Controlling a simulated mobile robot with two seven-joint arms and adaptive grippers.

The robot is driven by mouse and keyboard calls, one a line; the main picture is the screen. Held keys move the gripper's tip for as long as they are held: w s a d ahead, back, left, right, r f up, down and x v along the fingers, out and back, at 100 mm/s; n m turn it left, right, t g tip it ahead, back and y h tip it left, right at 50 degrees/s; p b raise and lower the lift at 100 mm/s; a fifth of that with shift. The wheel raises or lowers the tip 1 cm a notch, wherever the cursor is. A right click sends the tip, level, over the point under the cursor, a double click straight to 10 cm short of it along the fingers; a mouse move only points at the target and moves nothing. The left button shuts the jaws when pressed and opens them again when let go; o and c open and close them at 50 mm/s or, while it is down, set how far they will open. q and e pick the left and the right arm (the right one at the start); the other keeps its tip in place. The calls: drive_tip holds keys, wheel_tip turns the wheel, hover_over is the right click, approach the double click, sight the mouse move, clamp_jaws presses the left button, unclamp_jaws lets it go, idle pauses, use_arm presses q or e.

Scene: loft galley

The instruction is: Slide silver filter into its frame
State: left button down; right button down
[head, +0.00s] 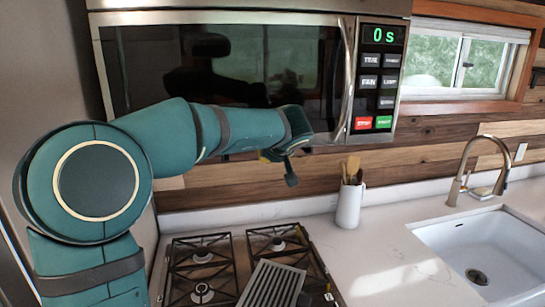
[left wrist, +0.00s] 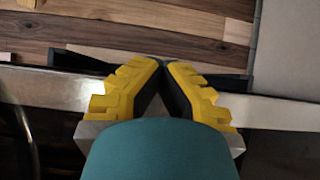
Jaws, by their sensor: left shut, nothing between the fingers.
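My left gripper (head: 290,178) is at the lower edge of the microwave, right of its middle, in the head view. In the left wrist view its yellow-padded fingers (left wrist: 164,66) meet at the tips, shut and empty. My right gripper is not in view.
The microwave (head: 218,64) hangs above a gas stove (head: 205,258) with a grey slatted plate (head: 272,285) on it. A white utensil holder (head: 349,205) stands on the counter (head: 385,250). A sink (head: 490,255) with a tap (head: 467,172) is at right.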

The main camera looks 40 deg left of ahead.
use_arm(q)
drive_tip(key=shift+w+a, duration=0.2)
drive_tip(key=shift+a, duration=0.05)
drive_tip(key=c, duration=1.1)
unclamp_jaws()
drive_tip(key=shift+o, duration=0.2)
drive_tip(key=shift+s+d+r, duration=0.1)
drive_tip(key=v, duration=1.2)
drive_tip(key=shift+c, duration=0.4)
clamp_jaws()
